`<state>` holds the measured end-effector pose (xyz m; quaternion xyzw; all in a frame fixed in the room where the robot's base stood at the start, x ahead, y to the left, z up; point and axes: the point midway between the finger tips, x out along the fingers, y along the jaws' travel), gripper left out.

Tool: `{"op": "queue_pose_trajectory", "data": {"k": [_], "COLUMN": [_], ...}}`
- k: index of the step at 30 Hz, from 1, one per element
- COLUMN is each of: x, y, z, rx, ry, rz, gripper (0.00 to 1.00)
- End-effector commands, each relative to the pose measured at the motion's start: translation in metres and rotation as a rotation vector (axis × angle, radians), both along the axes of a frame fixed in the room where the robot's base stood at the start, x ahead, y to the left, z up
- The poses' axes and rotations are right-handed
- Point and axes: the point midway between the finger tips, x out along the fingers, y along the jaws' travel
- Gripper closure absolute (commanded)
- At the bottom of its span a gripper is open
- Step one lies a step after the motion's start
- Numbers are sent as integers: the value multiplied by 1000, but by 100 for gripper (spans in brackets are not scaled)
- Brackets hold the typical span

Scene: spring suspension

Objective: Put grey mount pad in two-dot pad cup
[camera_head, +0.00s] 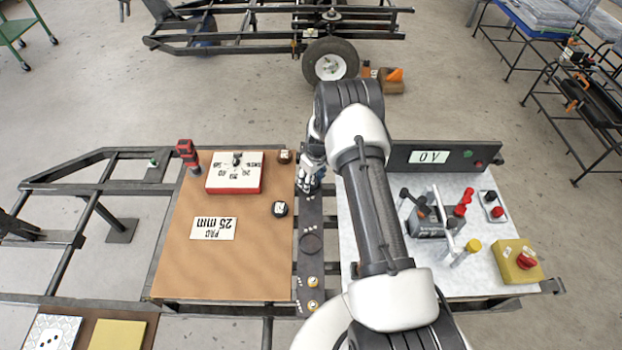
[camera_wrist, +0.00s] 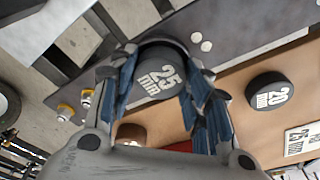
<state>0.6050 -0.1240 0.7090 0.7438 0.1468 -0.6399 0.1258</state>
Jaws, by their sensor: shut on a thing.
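My gripper (camera_wrist: 158,88) is shut on a round dark grey mount pad (camera_wrist: 160,82) with "25 mm" in white on its top, the blue fingers on either side of it. The pad is over or at a dark metal rail (camera_wrist: 230,25), where two white dots (camera_wrist: 201,42) sit just beyond it. The cup beneath is hidden by the pad, and I cannot tell whether the pad is seated or above it. In the head view my gripper (camera_head: 308,185) is at the rail's far part; the arm partly hides it.
A black "20 mm" pad (camera_head: 280,209), a brown pad (camera_head: 285,157), a white-and-red box (camera_head: 235,173) and a "PAD 25 mm" card (camera_head: 214,229) are on the brown board. Brass fittings (camera_head: 312,282) sit at the rail's near end. A clamp device (camera_head: 432,215) stands on the right table.

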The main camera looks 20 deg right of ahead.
Motion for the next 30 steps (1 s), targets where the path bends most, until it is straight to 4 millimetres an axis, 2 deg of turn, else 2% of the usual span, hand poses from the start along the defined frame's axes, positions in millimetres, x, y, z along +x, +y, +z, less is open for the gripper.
{"op": "queue_pose_trajectory", "data": {"k": [20,22,24,28,29,30], "x": [-2,-3,-3,-3,-3,-3], "y": [0,0,0,0,0,0], "z": [-20,-21,-21,-21,-21,-21], "rx": [0,0,-1,-1,-1,-1], "ry": [3,3,4,4,4,4], "rz": [0,0,0,0,1,1], "gripper": [82,85,94,95,100,53]}}
